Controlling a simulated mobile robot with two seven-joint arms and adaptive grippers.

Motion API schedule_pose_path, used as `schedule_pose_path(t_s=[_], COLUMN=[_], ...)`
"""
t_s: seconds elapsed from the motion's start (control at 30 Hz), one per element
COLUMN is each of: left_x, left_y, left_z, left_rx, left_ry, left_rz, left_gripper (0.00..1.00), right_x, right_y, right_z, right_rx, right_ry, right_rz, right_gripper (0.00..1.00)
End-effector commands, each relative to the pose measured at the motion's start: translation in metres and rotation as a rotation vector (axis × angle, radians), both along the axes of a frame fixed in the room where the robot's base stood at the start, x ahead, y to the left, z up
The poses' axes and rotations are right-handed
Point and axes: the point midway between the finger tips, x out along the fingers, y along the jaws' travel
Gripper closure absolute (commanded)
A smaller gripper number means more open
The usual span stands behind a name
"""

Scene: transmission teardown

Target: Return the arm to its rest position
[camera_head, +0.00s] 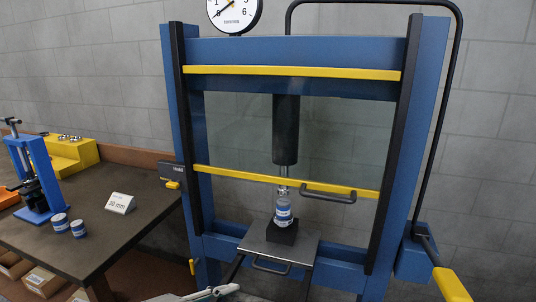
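A pale grey pointed shape (212,293) shows at the bottom edge, left of the middle. It may be part of my arm, but I cannot tell. The tall blue press (290,52) stands ahead. Its dark ram (286,130) points down above a small blue-and-white cylinder (283,212). That cylinder stands upright on a black block (281,232) on the metal plate (262,249).
A clear guard with yellow bars (290,72) and a dark handle (330,196) fronts the press. A yellow-gripped lever (450,285) is at lower right. The left table (125,232) bears a blue arbor press (38,165), two small cylinders (69,225) and a "20 mm" sign (119,203).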

Motion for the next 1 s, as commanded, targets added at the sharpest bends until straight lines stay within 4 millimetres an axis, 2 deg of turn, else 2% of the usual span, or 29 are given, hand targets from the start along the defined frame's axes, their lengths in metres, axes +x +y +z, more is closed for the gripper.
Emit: schedule_pose_path(t_s=[0.03,0.17,0.3,0.4,0.6,0.8,0.83,1.0], left_x=[-0.002,-0.007,-0.032,-0.056,-0.101,-0.145,-0.149,-0.132], left_y=[0.013,0.066,0.138,0.179,0.236,0.279,0.282,0.251], left_z=[-0.016,-0.057,-0.103,-0.125,-0.151,-0.166,-0.168,-0.195], left_rx=[-0.009,-0.009,0.013,0.037,0.084,0.134,0.132,0.022], left_ry=[0.049,0.168,0.293,0.354,0.429,0.477,0.482,0.496], left_rz=[0.086,0.353,0.664,0.832,1.070,1.257,1.270,1.196], left_gripper=[0.74,0.74,0.74,0.74,0.74,0.74,0.74,0.74], right_x=[0.000,0.000,0.000,0.000,0.000,-0.001,-0.001,-0.001], right_y=[0.001,0.001,0.001,0.001,0.001,0.001,0.001,0.000], right_z=[0.000,0.000,0.000,0.000,0.000,0.000,0.000,0.000], right_rx=[0.002,0.003,0.003,0.003,0.002,0.002,0.002,0.001], right_ry=[0.000,0.001,0.001,0.001,0.001,0.002,0.002,0.001], right_rz=[-0.001,-0.001,-0.001,-0.001,0.000,0.000,0.000,0.000], right_gripper=[1.00,1.00,1.00,1.00,1.00,1.00,1.00,1.00])
